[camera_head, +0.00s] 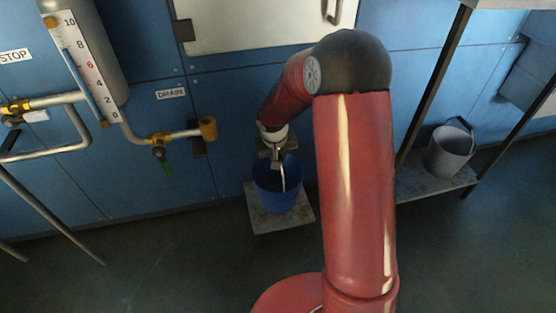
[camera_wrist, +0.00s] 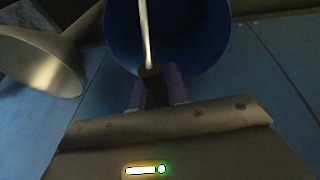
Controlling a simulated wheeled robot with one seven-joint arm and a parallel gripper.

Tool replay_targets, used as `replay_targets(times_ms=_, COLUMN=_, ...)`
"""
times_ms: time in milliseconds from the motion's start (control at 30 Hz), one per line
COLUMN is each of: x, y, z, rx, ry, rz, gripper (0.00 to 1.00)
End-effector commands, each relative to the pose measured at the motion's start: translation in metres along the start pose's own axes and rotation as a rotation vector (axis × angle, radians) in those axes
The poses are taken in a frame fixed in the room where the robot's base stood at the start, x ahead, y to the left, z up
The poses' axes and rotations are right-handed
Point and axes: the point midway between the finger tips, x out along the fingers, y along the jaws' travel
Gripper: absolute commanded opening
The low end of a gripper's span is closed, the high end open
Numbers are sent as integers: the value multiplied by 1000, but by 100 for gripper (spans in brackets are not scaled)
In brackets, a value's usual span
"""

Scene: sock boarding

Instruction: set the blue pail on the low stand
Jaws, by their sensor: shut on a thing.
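The blue pail (camera_head: 280,190) is at or just above the low stand (camera_head: 266,219), a small grey platform by the blue wall; I cannot tell whether its base touches. The pail looks upright in the head view. In the wrist view the pail (camera_wrist: 205,50) fills the top middle, with its pale handle running down to my gripper. My gripper (camera_head: 277,160) is over the pail and shut on the handle. It also shows in the wrist view (camera_wrist: 156,92), its fingers closed around the handle's dark grip.
A drain pipe with a brass end (camera_head: 208,128) juts from the wall left of the pail. A grey bucket (camera_head: 450,150) stands on a low shelf (camera_head: 425,186) at the right. A gauge tank (camera_head: 85,50) is at the upper left. The floor in front is clear.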

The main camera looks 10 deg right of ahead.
Motion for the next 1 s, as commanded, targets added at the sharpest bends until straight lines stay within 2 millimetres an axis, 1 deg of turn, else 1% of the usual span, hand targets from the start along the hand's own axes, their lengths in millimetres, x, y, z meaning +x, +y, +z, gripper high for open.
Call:
replay_targets(times_ms=33, x=8, y=-2, z=2, rx=-3, ry=0, rz=0, gripper=0)
replay_targets(times_ms=100, x=12, y=-2, z=2, rx=-2, ry=2, rz=-1, gripper=0)
replay_targets(times_ms=300, x=11, y=-2, z=2, rx=-1, ry=4, rz=-1, gripper=0)
replay_targets(times_ms=433, x=14, y=-3, z=3, rx=-2, ry=4, rz=-1, gripper=0)
replay_targets(times_ms=467, x=15, y=-3, z=3, rx=-2, ry=1, rz=-1, gripper=17)
replay_targets(times_ms=600, x=14, y=-3, z=3, rx=-2, ry=1, rz=-1, gripper=36)
replay_targets(times_ms=633, x=14, y=-3, z=3, rx=-2, ry=1, rz=-1, gripper=38)
replay_targets(times_ms=867, x=13, y=-2, z=3, rx=-2, ry=1, rz=-1, gripper=38)
replay_targets(times_ms=1000, x=7, y=-2, z=2, rx=-1, ry=2, rz=-1, gripper=38)
